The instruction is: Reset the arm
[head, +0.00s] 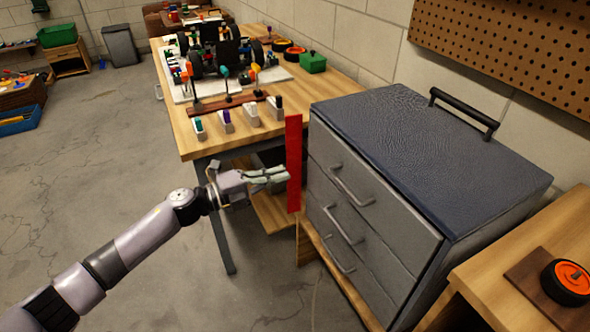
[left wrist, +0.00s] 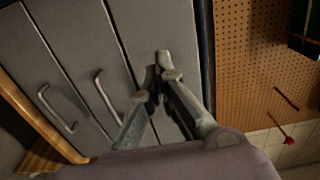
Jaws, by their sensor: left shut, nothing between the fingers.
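My left arm (head: 150,233) reaches in from the lower left in the head view. Its gripper (head: 284,174) is shut and empty, in front of the red vertical strip by the cabinet's left side. In the left wrist view the gripper's fingers (left wrist: 157,82) come together in front of the grey drawer fronts. A grey tool cabinet (head: 372,215) with several drawers stands to the right of the gripper, and its drawer fronts also show in the left wrist view (left wrist: 85,60). My right gripper is in neither view.
A wooden workbench (head: 330,88) stands behind, bearing an RC car (head: 225,55), tools and a green box (head: 313,62). A wooden table (head: 560,235) with an orange wheel (head: 567,282) is at the lower right. The concrete floor (head: 95,160) at left is mostly clear.

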